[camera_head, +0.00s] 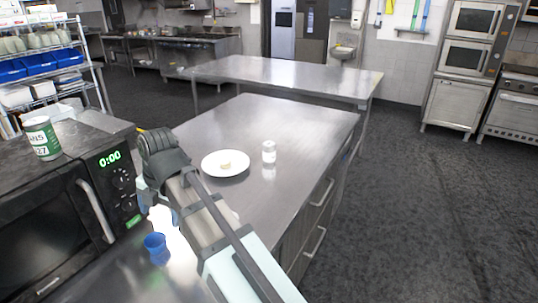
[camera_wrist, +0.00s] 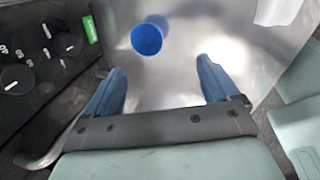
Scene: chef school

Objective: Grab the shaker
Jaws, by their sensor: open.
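A small shaker (camera_head: 269,152), pale with a white top, stands upright on the steel counter (camera_head: 290,122), just right of a white plate, in the head view. It does not show in the wrist view. My gripper (camera_wrist: 161,72) points down over the near left part of the counter, beside the microwave. Its two blue fingers are spread apart with nothing between them. In the head view my arm hides most of the gripper. The gripper is well to the left of and nearer than the shaker, with the plate between them.
The white plate (camera_head: 225,170) holds a small pale piece (camera_head: 226,165). A blue cup (camera_head: 155,243) stands near my gripper and also shows in the wrist view (camera_wrist: 147,39). The microwave (camera_head: 50,225) with a green can (camera_head: 42,138) on top borders the left. Counter behind the shaker is clear.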

